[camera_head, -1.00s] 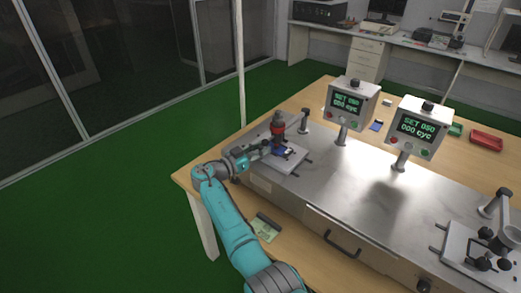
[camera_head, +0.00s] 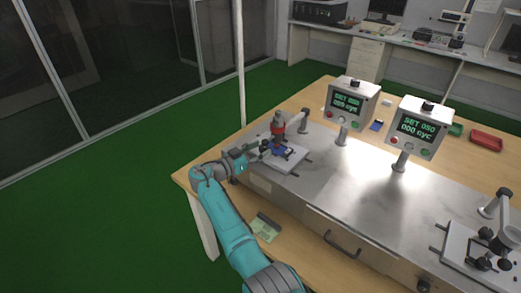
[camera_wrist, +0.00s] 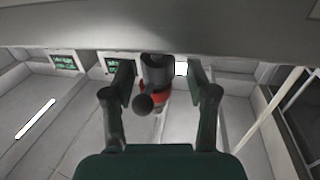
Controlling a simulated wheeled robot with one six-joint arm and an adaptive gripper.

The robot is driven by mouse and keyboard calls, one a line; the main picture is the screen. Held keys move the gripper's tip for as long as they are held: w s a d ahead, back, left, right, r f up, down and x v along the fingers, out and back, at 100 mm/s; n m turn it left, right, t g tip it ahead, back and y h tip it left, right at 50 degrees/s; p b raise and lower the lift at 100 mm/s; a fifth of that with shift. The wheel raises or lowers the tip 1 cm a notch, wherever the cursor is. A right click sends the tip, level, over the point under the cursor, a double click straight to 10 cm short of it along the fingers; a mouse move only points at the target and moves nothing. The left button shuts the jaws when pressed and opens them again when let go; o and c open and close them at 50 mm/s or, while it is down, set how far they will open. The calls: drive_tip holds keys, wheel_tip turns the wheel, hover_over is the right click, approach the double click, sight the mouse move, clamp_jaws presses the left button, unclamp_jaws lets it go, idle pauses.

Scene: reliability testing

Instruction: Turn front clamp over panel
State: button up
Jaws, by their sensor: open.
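The left test fixture has a pale plate (camera_head: 290,164) on the steel top, with a small blue panel (camera_head: 279,151) on it. A red-and-grey cylinder (camera_head: 278,126) stands above the panel; it also shows between my fingers in the wrist view (camera_wrist: 157,75). Small dark clamp parts sit at the panel's near-left side (camera_head: 265,145); which one is the front clamp, and its turn angle, I cannot tell. A dark round knob (camera_wrist: 143,104) shows between the fingers in the wrist view. My gripper (camera_head: 252,151) is open at the fixture's left side; contact with the clamp is unclear.
Two control boxes with green displays (camera_head: 347,103) (camera_head: 417,127) stand behind the steel top. A second fixture (camera_head: 478,250) is at the right. A red tray (camera_head: 486,142) lies at the back. A dark-and-green item (camera_head: 265,227) lies on the wooden front edge. The steel middle is clear.

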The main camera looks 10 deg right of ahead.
drive_tip(key=v, duration=1.1)
drive_tip(key=shift+a, duration=0.2)
drive_tip(key=shift+s+a, duration=0.1)
